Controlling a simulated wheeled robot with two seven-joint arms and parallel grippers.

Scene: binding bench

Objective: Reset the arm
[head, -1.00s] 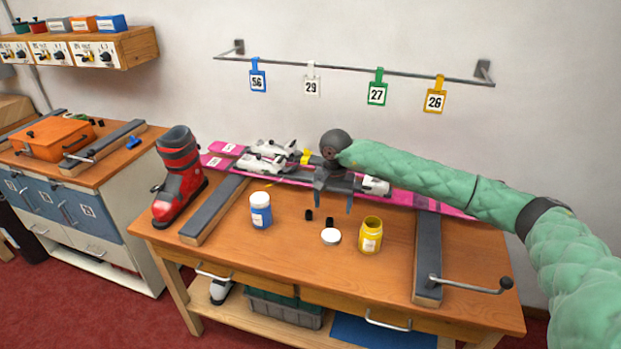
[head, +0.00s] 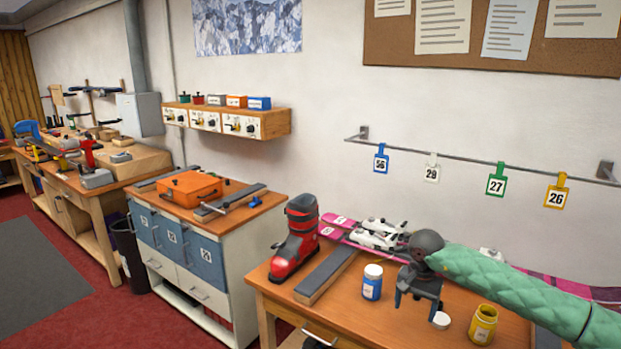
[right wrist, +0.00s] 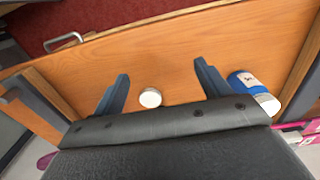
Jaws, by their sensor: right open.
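My right gripper (head: 418,298) is open and empty above the wooden bench (head: 262,282), between a blue-and-white jar (head: 372,282) and a yellow jar (head: 483,324). In the right wrist view its two fingers (right wrist: 160,84) stand apart, with a white lid (right wrist: 150,98) lying on the bench top between them in the picture. The lid also shows in the head view (head: 441,321), just right of the fingers. The blue-and-white jar also shows in the wrist view (right wrist: 252,90), beside the right finger. My quilted green right arm reaches in from the right. My left gripper is not in view.
A red ski boot (head: 296,240) stands at the bench's left end, near a grey bar (head: 326,274). Pink skis (head: 340,222) with bindings (head: 378,234) lie along the back. Number tags hang from a wall rail (head: 470,155). A cabinet with an orange case (head: 190,188) stands left.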

